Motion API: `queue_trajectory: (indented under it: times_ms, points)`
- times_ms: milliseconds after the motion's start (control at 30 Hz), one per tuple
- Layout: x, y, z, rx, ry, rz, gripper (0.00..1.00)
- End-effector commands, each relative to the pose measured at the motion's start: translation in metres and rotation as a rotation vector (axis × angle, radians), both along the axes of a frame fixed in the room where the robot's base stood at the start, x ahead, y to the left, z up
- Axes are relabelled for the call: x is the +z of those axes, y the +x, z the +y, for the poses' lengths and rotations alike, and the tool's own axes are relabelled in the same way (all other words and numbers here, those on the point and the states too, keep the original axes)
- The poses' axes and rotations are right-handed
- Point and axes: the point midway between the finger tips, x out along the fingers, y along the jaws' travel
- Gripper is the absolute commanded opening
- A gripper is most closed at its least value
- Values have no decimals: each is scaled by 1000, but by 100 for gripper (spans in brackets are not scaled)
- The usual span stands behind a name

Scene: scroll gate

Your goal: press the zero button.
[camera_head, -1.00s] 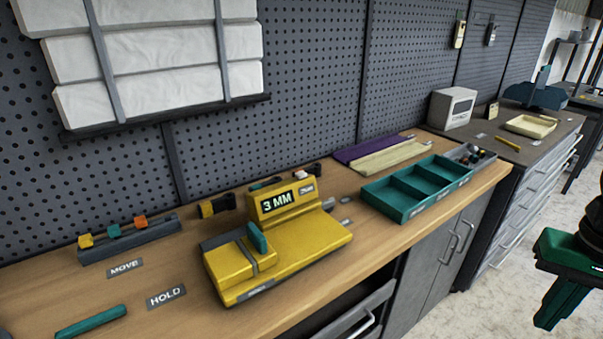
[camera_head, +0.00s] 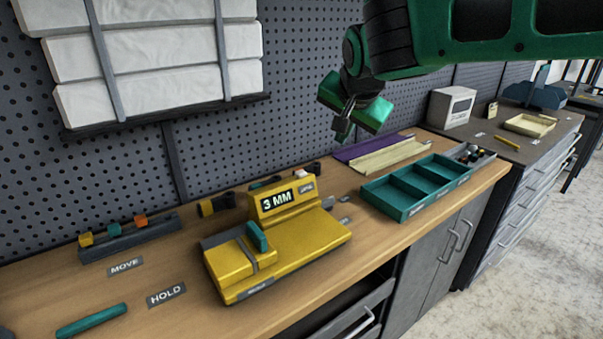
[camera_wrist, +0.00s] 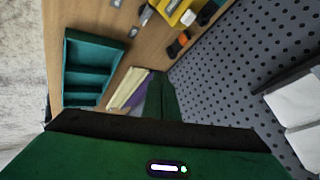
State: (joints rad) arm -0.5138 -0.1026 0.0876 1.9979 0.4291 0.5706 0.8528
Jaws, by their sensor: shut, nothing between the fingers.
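The yellow gauge (camera_head: 305,238) stands on the wooden bench, its display reading "3 MM". A small pale button (camera_head: 303,173) sits at the top right of its display housing, above a small grey label too small to read surely. In the wrist view the gauge (camera_wrist: 172,8) shows only in part at the top edge, with a pale block (camera_wrist: 188,17) that looks like the button. My gripper (camera_head: 341,128) is shut and empty. It hangs in the air above and to the right of the gauge, in front of the pegboard, apart from the button. Its fingers (camera_wrist: 160,95) point towards the bench.
A teal divided tray (camera_head: 395,209) and purple and cream strips (camera_head: 390,157) lie right of the gauge. A rack with coloured blocks (camera_head: 128,238), MOVE and HOLD labels and a teal bar (camera_head: 92,320) lie left. Dark clips (camera_head: 217,205) stand behind the gauge.

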Motion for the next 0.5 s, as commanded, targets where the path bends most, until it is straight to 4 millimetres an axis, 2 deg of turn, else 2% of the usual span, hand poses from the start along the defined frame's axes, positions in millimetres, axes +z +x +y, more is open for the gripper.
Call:
queue_trajectory:
  times_ms: [33, 100, 200, 333, 500]
  points:
    - [6, 3, 24, 15, 22, -21, 0]
    - [13, 6, 49, 22, 54, -45, 0]
    - [20, 7, 74, 29, 87, -68, 0]
    - [25, 7, 89, 34, 109, -83, 0]
    - [26, 8, 91, 33, 112, -85, 0]
